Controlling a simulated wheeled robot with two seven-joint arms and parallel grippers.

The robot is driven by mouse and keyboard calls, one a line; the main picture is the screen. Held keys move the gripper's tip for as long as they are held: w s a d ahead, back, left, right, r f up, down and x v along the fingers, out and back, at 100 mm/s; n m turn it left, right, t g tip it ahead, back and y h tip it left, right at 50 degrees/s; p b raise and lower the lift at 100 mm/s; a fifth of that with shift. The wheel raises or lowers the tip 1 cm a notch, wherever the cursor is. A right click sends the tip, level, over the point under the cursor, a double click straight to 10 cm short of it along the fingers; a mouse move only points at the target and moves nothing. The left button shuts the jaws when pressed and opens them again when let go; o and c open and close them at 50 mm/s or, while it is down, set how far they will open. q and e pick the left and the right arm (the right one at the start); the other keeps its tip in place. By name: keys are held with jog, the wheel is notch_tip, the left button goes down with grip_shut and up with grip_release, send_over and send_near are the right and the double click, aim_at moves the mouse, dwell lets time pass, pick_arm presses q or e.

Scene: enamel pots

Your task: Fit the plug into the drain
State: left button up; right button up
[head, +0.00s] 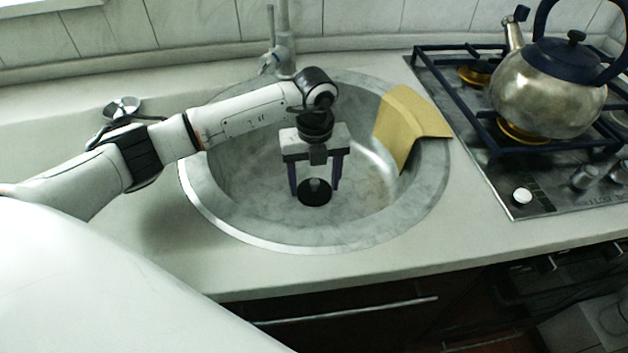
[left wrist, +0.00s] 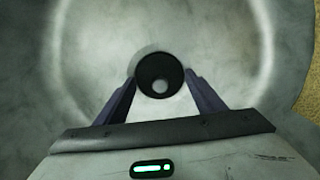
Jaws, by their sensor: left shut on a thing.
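The black round plug (head: 314,192) is in the sink basin, between the fingertips of my left gripper (head: 314,188), which points down. In the left wrist view the plug (left wrist: 160,75) is a black disc with a grey knob, and the fingers of the left gripper (left wrist: 160,90) are shut on its sides. The drain is mostly hidden behind the plug; a grey curved edge, possibly its rim (left wrist: 150,49), shows just beyond it. I cannot tell whether the plug is seated or held just above. My right gripper is not in view.
The round sink (head: 225,215) surrounds the gripper. A yellow cloth (head: 405,120) hangs over its right rim. The tap (head: 283,50) stands behind. A kettle (head: 545,95) sits on the hob at right. A small metal item (head: 122,108) lies left of the sink. The front counter is clear.

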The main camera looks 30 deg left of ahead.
pick_arm(q)
jog(key=f, duration=0.3)
jog(key=shift+s+d+f, duration=0.2)
jog(key=shift+s+f, duration=0.05)
jog(key=shift+s, duration=0.15)
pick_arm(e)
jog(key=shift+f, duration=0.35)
pick_arm(q)
jog(key=o, duration=1.1)
jog(key=shift+o, duration=0.2)
jog(key=shift+a, duration=0.15)
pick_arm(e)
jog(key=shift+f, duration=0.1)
pick_arm(q)
jog(key=r+p, duration=0.3)
jog(key=shift+w+a+r+p, duration=0.2)
jog(key=shift+w+a+p, duration=0.1)
jog(key=shift+r+p, duration=0.6)
jog(key=shift+r, duration=0.5)
jog(key=shift+w+d+r, duration=0.1)
jog(key=shift+d, duration=0.05)
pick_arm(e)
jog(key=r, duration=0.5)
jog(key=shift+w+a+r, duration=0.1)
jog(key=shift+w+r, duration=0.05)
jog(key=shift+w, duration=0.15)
